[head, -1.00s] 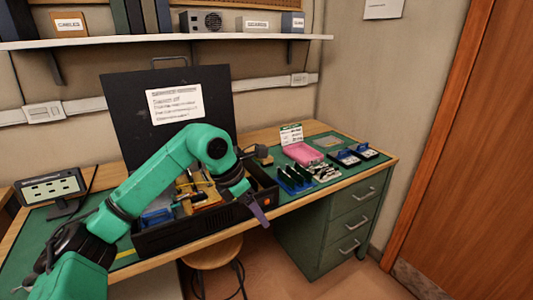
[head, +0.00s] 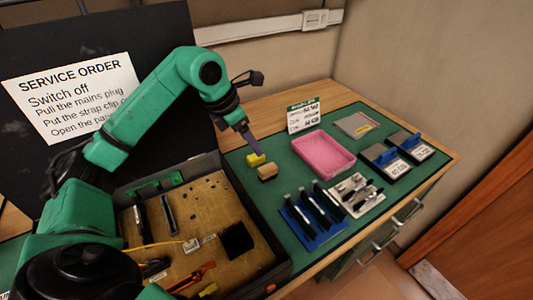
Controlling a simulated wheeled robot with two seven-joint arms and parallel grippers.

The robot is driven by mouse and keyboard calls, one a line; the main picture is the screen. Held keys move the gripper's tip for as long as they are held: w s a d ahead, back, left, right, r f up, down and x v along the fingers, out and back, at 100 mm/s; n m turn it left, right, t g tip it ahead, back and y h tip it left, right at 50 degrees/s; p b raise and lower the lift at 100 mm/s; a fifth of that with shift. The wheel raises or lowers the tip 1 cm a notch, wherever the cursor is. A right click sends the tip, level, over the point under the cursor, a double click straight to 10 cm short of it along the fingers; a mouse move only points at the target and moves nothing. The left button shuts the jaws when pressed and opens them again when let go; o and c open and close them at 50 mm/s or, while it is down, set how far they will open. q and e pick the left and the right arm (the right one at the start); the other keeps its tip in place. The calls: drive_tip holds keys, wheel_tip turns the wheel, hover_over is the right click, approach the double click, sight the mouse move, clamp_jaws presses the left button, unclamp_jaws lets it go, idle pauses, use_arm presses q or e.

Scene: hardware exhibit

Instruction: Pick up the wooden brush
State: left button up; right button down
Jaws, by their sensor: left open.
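A small tan wooden block with a dark underside (head: 267,172), which looks like the wooden brush, sits on the green mat (head: 240,188) just right of the open case. A yellow piece (head: 255,160) is right behind it. My left gripper (head: 249,143) is above and slightly behind these two, fingers pointing down. It is open, with nothing visibly held; its fingers overlap in this view, and I cannot tell the exact gap to the yellow piece. My right gripper is not in view.
The open black case (head: 281,268) with tools and a board stands at front left, its lid (head: 50,170) upright behind. A pink tray (head: 323,155), a blue rack (head: 311,220), a metal tool holder (head: 355,194) and two dark boxes (head: 388,163) fill the mat's right side. A small sign (head: 303,116) stands behind.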

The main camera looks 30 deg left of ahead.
use_arm(q)
drive_tip(key=p, duration=0.1)
hover_over(267, 168)
drive_tip(key=s+a, duration=0.1)
drive_tip(key=s, duration=0.2)
wheel_tip(267, 168, down, 5)
drive_tip(key=x, duration=0.2)
drive_tip(key=p+x, duration=0.1)
drive_tip(key=x, duration=0.5)
drive_tip(key=shift+w+a+r+p, duration=0.1)
drive_tip(key=shift+w+a+p, duration=0.05)
drive_tip(key=shift+w+p, duration=0.25)
drive_tip(key=c, duration=0.4)
clamp_jaws()
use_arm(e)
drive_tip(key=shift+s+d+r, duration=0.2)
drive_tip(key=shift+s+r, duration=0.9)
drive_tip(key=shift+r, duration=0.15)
